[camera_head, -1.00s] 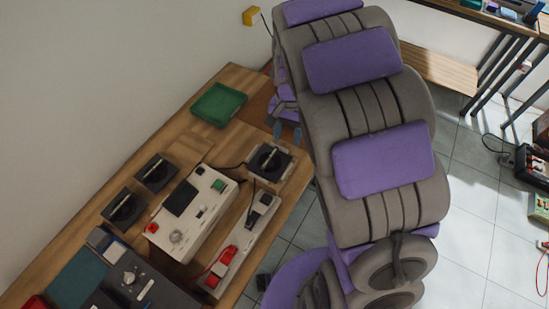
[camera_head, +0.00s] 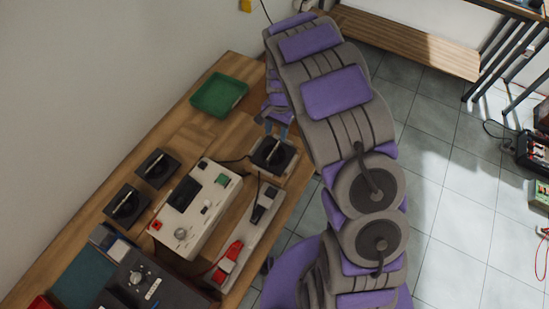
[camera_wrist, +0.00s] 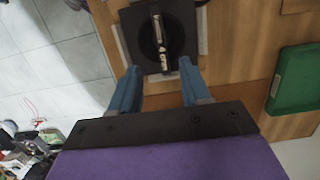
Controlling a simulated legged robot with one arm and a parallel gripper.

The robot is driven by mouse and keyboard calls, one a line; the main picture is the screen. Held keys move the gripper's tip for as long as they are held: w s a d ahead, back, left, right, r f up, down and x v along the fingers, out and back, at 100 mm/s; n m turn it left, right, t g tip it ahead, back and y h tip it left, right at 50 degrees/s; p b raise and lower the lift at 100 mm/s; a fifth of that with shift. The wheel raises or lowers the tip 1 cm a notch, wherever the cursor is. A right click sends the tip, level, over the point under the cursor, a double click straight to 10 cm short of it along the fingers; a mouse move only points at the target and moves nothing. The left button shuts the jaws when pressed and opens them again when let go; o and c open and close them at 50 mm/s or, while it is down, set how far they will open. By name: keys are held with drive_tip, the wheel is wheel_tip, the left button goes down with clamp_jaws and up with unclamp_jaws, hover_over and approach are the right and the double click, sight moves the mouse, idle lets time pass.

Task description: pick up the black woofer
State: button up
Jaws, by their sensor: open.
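A black square woofer (camera_head: 267,163) with a round cone and a pale bar across it lies on a light pad near the table's right edge. In the wrist view the woofer (camera_wrist: 141,37) is straight beyond the fingertips. My gripper (camera_head: 275,131), with blue fingers, is open and empty just behind the woofer in the head view. In the wrist view my gripper (camera_wrist: 160,65) has its fingertips apart at the woofer's near edge; contact cannot be told. Two similar black units, one nearer (camera_head: 155,169) and one farther left (camera_head: 123,206), lie on the table.
A green tray (camera_head: 219,95) is at the back of the wooden table, also in the wrist view (camera_wrist: 297,82). A white device (camera_head: 193,202) and a strip with a red connector (camera_head: 229,261) sit near the woofer. Tiled floor lies right.

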hover_over(273, 150)
drive_tip(key=f, duration=0.5)
drive_tip(key=shift+w+a, duration=0.1)
drive_tip(key=shift+w, duration=0.1)
drive_tip(key=shift+f+b, duration=0.3)
drive_tip(key=shift+f, duration=0.05)
drive_tip(key=shift+d+f, duration=0.25)
drive_tip(key=shift+f, duration=0.15)
drive_tip(key=f, duration=0.1)
drive_tip(key=f+b, duration=0.1)
drive_tip(key=f, duration=0.1)
drive_tip(key=shift+s+f, duration=0.2)
drive_tip(key=shift+f, duration=0.45)
drive_tip(key=shift+a, duration=0.3)
drive_tip(key=shift+d+f, duration=0.2)
clamp_jaws()
